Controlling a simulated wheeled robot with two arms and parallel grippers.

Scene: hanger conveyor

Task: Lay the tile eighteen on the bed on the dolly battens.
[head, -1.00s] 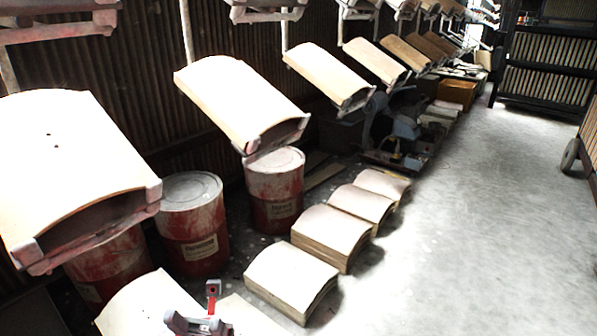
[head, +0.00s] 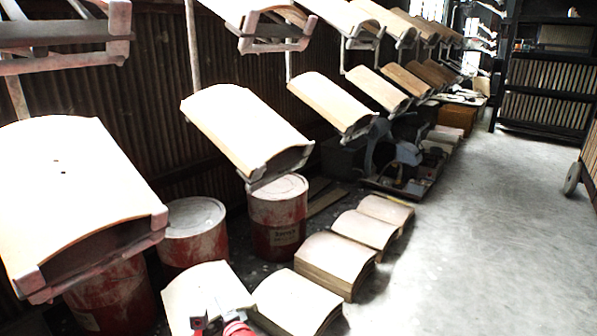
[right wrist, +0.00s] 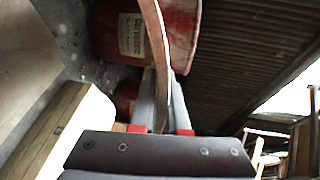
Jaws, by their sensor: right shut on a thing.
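A pale curved tile (head: 205,287) shows at the bottom of the head view, with my right gripper (head: 219,325) at its near edge. In the right wrist view my right gripper (right wrist: 162,78) is shut on this tile (right wrist: 154,30), which stands edge-on between the fingers. I cannot read a number on it. At the right edge of the head view, a dark framed wheeled unit (head: 590,150) may be the dolly; its battens and bed cannot be made out. My left gripper is not in view.
Tiles on conveyor hangers (head: 245,130) run along the left wall. Red drums (head: 278,222) stand below them. Stacks of curved tiles (head: 335,262) stand on the floor. A dark rack (head: 548,55) is at the back right. The grey floor (head: 470,240) at the right is clear.

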